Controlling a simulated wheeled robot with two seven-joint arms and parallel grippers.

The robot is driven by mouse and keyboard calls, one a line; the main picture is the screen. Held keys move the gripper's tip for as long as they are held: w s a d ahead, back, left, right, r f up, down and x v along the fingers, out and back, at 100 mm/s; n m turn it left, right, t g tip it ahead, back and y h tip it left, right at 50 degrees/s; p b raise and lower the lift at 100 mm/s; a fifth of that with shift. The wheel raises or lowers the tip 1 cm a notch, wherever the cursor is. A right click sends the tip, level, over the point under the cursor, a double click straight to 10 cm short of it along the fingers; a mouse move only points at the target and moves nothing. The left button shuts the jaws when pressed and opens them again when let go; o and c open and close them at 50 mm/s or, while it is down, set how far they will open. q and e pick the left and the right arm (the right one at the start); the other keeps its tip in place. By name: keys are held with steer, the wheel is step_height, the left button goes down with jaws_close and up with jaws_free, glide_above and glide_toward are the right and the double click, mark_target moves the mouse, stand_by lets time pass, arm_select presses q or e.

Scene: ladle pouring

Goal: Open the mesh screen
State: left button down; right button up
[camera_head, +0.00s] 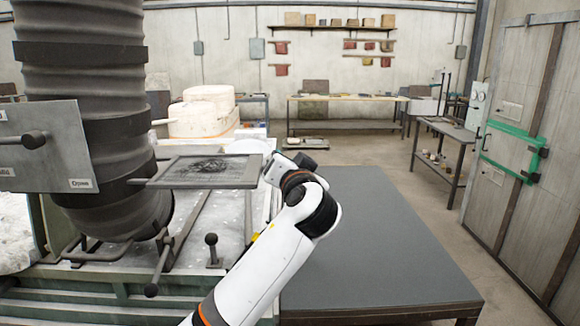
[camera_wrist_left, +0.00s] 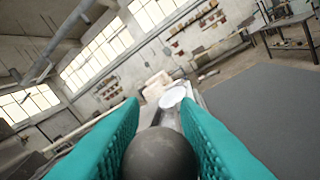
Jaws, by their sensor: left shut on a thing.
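The mesh screen (camera_head: 208,171) is a flat grey frame with a dark patch, lying roughly level beside the ribbed dark column in the head view. My left arm reaches in from the bottom, its wrist at the frame's right end; its fingers are hidden there. In the left wrist view my left gripper (camera_wrist_left: 158,103) has teal fingers shut on a dark round knob (camera_wrist_left: 160,154). The join between this knob and the screen is hidden. My right gripper is in neither view.
The ribbed column (camera_head: 85,100) and a grey plate with a knob (camera_head: 45,150) stand left of the screen. A bare grey table (camera_head: 385,240) lies to the right. Pale blocks (camera_head: 200,115) stand behind.

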arm_select(q)
steer(key=shift+f, duration=0.7)
steer(key=c, duration=1.5)
jaws_free()
steer(key=o, duration=0.6)
steer(key=shift+r, duration=0.2)
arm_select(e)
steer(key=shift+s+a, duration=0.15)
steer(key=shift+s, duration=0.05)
arm_select(q)
steer(key=shift+r, duration=0.1)
steer(key=s+b, duration=0.1)
steer(key=s, duration=0.3)
steer(key=s+d+b, duration=0.1)
steer(key=s+b, duration=0.1)
steer(key=s, duration=0.2)
steer(key=s+d+b, duration=0.1)
steer(key=s+b, duration=0.1)
steer(key=s, duration=0.2)
steer(key=shift+d, duration=0.15)
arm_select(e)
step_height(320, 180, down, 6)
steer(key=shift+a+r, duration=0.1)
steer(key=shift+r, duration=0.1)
